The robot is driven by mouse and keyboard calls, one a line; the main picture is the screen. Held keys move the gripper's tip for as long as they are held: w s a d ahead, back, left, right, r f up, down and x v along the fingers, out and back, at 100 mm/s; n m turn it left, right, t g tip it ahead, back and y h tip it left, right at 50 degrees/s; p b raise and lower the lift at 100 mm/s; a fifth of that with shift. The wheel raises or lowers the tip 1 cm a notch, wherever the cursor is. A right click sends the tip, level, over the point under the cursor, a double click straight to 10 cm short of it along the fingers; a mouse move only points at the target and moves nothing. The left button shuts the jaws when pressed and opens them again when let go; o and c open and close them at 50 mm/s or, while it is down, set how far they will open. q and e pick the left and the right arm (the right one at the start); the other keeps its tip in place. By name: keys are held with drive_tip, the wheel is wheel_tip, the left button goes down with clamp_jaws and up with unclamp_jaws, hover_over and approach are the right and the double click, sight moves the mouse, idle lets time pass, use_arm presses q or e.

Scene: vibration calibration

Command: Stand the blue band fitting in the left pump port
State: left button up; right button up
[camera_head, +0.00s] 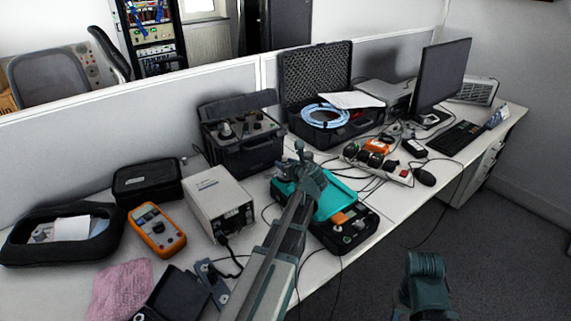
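My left arm reaches up from the bottom middle, and my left gripper (299,150) is at its far end, over the back left edge of a turquoise tray (338,197). Its fingers are too small and dark to tell whether they are open or shut, or whether they hold anything. Behind it stands an open black case (263,158) with upright fittings on its grey top panel; I cannot tell which part is the left pump port. I cannot make out a blue band fitting. A dark teal part of my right arm shows at the lower right, with no fingers visible.
The turquoise tray rests on a black device (350,238). Left are a grey box (217,200), an orange meter (157,230) and a pink cloth (121,288). Behind are a foam-lined case (317,75) with a blue cable coil (325,115), a power strip (390,170) and a monitor (440,75).

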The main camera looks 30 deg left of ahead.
use_arm(q)
drive_tip(key=p+v, duration=0.5)
drive_tip(key=v, duration=0.8)
drive_tip(key=shift+s+d+r, duration=0.15)
drive_tip(key=shift+s+d, duration=0.1)
drive_tip(key=shift+s, duration=0.05)
drive_tip(key=s+d+f+n+g+h+p, duration=0.3)
drive_tip(key=s+d+n+g+h+p, duration=0.1)
drive_tip(key=s+d+n, duration=0.5)
drive_tip(key=s+d+f+n+g+h+p, duration=0.3)
drive_tip(key=s+d+n, duration=0.7)
drive_tip(key=d, duration=0.8)
drive_tip(key=n+g+h, duration=0.1)
drive_tip(key=n+h, duration=0.1)
drive_tip(key=shift+s+d+n+p, duration=0.15)
drive_tip(key=shift+s+n+p, duration=0.15)
drive_tip(key=shift+n+p, duration=0.1)
